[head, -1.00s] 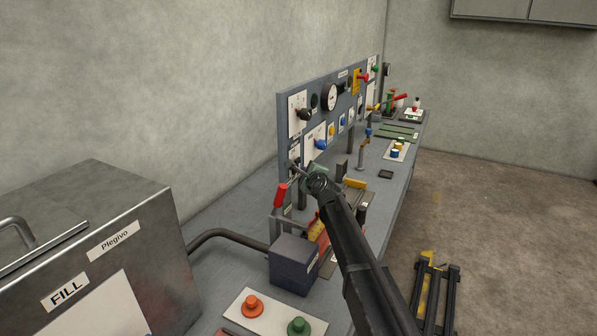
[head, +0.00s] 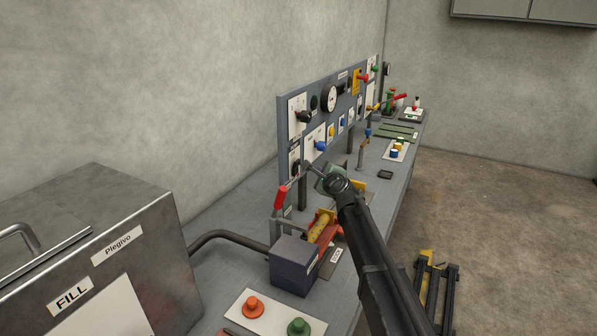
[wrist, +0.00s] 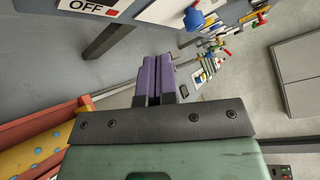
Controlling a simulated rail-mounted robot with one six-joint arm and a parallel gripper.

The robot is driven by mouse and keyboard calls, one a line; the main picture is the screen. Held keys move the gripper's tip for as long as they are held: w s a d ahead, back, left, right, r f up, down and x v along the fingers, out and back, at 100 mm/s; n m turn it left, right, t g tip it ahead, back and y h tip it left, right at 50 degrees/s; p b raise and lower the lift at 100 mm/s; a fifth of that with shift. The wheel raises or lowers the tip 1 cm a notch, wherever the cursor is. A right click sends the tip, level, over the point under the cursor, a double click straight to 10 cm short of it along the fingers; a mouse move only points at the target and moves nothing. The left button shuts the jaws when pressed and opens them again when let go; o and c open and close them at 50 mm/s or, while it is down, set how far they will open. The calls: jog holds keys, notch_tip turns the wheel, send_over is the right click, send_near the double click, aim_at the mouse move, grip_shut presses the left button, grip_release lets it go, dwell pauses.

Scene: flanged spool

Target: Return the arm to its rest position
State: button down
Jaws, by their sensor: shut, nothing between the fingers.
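My gripper (head: 307,168) is at the end of my dark arm, in front of the lower left of the instrument panel (head: 330,98) in the head view. In the wrist view its two purple fingers (wrist: 159,78) are shut together with nothing between them. A yellow spool (head: 321,227) sits in a red holder below and left of the arm. Its yellow body with blue dots (wrist: 38,150) also shows at the lower left of the wrist view. The gripper is apart from it.
A red-handled lever (head: 281,195) stands left of the gripper. A dark box (head: 293,264), orange and green buttons (head: 253,306) and a steel FILL cabinet (head: 130,240) are nearer. A yellow-and-black frame (head: 436,290) stands on the floor at right, with open floor beyond.

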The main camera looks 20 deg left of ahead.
jog(key=shift+d, duration=0.1)
dwell(0.4)
jog(key=s+d+f+n+g+h, duration=0.2)
jog(key=s+d+f+n+g, duration=0.2)
jog(key=s+d+f+n, duration=0.25)
jog(key=s+d+f+n+g+h, duration=0.1)
jog(key=s+d+f+n+g, duration=0.3)
jog(key=s+n, duration=0.4)
jog(key=s+d+g+h, duration=0.1)
jog(key=s+d+h, duration=0.1)
jog(key=s+d, duration=0.5)
jog(key=s+d+f+g+h+p, duration=0.1)
jog(key=s+d, duration=0.7)
jog(key=d, duration=1)
jog(key=s+d+g+h+p, duration=0.1)
jog(key=s+d+h, duration=0.3)
jog(key=s+d, duration=0.4)
jog(key=d+n+g, duration=0.1)
jog(key=d, duration=0.4)
jog(key=shift+d+f+h, duration=0.2)
jog(key=shift+f+h, duration=0.15)
jog(key=shift+h, duration=0.05)
